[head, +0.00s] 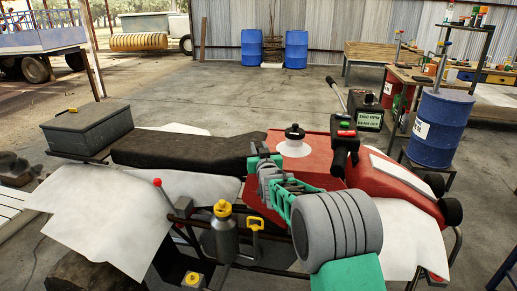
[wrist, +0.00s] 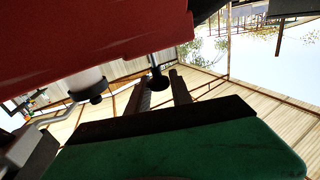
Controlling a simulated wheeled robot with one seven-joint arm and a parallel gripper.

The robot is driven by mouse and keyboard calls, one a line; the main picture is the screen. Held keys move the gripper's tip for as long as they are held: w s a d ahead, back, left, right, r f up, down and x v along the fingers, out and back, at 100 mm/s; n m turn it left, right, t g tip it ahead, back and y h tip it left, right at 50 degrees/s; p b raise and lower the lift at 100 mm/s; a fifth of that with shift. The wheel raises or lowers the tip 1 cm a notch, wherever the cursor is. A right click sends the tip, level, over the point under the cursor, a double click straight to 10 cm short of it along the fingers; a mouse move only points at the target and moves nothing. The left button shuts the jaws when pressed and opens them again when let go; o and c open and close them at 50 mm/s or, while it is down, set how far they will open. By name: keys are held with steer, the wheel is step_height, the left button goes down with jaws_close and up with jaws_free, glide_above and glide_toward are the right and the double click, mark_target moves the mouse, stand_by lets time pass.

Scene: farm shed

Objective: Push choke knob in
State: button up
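The choke knob (wrist: 158,81) is a small black round knob on a thin stem, seen in the wrist view sticking out from the red body of the quad bike (wrist: 90,35). My gripper (wrist: 163,88) has its two fingers apart, with the knob at the gap between their tips. I cannot tell whether a finger touches it. In the head view my gripper (head: 261,155) is at the near side of the red quad bike (head: 320,150), below the black fuel cap. The knob is not visible in the head view, where my gripper and arm cover that area.
A black fuel cap (head: 295,132) on a white neck is close by on the tank. The handlebar (head: 344,140) stands right of it. The black seat (head: 190,150) is to the left. A grey flask with a yellow top (head: 223,230) stands at the near side.

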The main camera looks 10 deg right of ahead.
jaws_close()
stand_by(1.0)
